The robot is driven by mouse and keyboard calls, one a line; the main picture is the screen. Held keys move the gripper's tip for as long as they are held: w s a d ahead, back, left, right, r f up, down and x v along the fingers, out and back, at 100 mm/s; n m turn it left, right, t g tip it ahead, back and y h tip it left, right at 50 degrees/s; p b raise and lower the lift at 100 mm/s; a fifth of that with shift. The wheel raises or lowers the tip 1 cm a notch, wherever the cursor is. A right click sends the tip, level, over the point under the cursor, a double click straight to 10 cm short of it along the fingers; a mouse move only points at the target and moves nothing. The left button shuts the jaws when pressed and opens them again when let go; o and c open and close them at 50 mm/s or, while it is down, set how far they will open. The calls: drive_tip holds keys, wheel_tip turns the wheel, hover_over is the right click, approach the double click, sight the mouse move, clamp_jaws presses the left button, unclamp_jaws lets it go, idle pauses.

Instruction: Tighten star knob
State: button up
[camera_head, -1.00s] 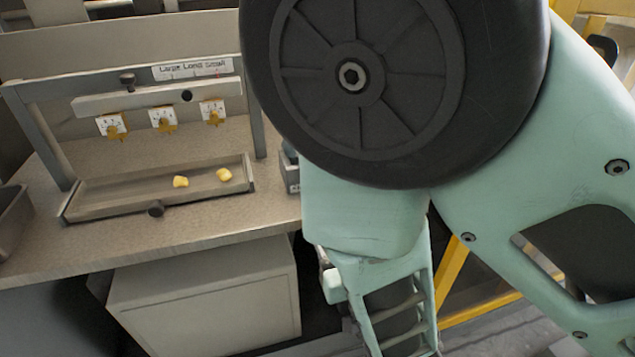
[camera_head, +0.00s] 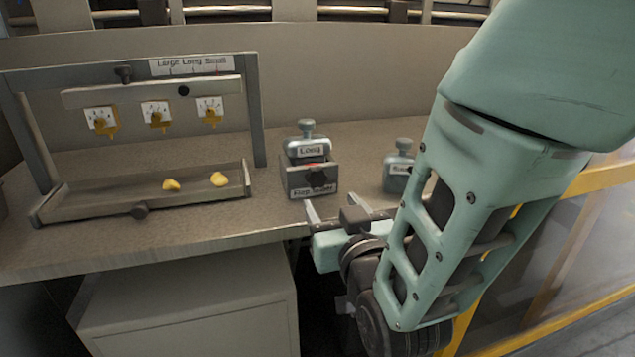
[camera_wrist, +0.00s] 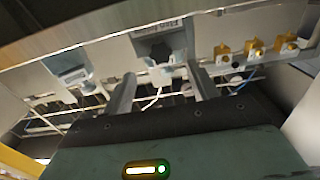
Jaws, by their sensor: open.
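In the wrist view a dark knob (camera_wrist: 160,51) on a labelled holder lies beyond the space between my fingers. My gripper (camera_head: 338,213) is open and empty at the bench's front edge, in front of and below the holder, apart from the knob. The two fingers (camera_wrist: 161,90) point toward the holder in the wrist view. My arm partly hides the bench's right side.
A second grey block (camera_head: 398,170) stands right of the holder, near my arm. At left, a frame holds three dials with yellow pointers (camera_head: 157,117) above a tray (camera_head: 90,207) with two yellow pieces. A cabinet (camera_head: 190,310) stands below.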

sight(318, 181)
drive_tip(key=x, duration=0.8)
drive_tip(key=shift+w+p, duration=0.3)
drive_tip(key=shift+w, duration=0.05)
drive_tip(key=c, duration=1)
